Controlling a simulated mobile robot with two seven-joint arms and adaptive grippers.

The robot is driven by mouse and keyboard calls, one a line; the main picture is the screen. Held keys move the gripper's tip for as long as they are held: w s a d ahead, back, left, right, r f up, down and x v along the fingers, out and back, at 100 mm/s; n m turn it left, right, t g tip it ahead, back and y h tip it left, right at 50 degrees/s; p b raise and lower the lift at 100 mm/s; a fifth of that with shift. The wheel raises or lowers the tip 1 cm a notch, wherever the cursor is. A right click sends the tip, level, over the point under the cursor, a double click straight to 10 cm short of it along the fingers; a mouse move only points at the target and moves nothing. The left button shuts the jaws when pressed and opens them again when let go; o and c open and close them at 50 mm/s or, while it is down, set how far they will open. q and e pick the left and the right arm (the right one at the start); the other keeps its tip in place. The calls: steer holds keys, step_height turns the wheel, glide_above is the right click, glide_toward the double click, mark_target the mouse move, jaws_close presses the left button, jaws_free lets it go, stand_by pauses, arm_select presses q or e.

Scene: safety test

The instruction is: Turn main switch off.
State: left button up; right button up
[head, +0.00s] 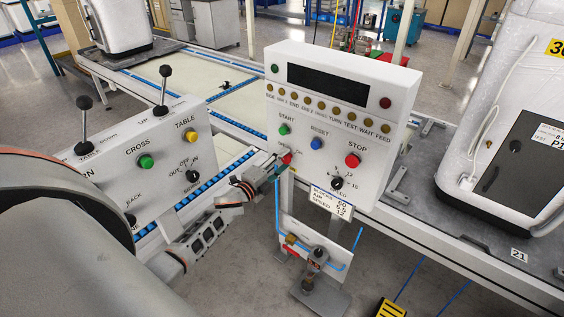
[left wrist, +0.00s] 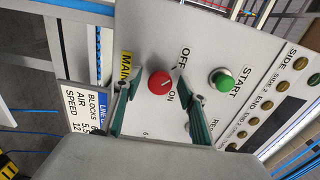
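The main switch is a red round knob (head: 287,158) at the lower left of the white control panel (head: 325,100). In the left wrist view the knob (left wrist: 161,83) has a small white mark and sits beside a yellow MAIN label, with OFF and ON printed next to it. I cannot tell for sure which word the mark points to. My left gripper (head: 279,166) is at the panel face. Its two green-padded fingers (left wrist: 157,79) are apart, one on each side of the knob, with small gaps visible. My right gripper is not in view.
Close by on the panel are a green START button (head: 284,129), a blue RESET button (head: 316,143), a red STOP button (head: 352,160) and a black speed dial (head: 337,182). A second panel (head: 130,150) with levers stands left. An air unit (head: 318,257) hangs below.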

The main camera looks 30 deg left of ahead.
arm_select(q)
steer(key=s+a, duration=0.1)
steer(key=s, duration=1.1)
stand_by(0.4)
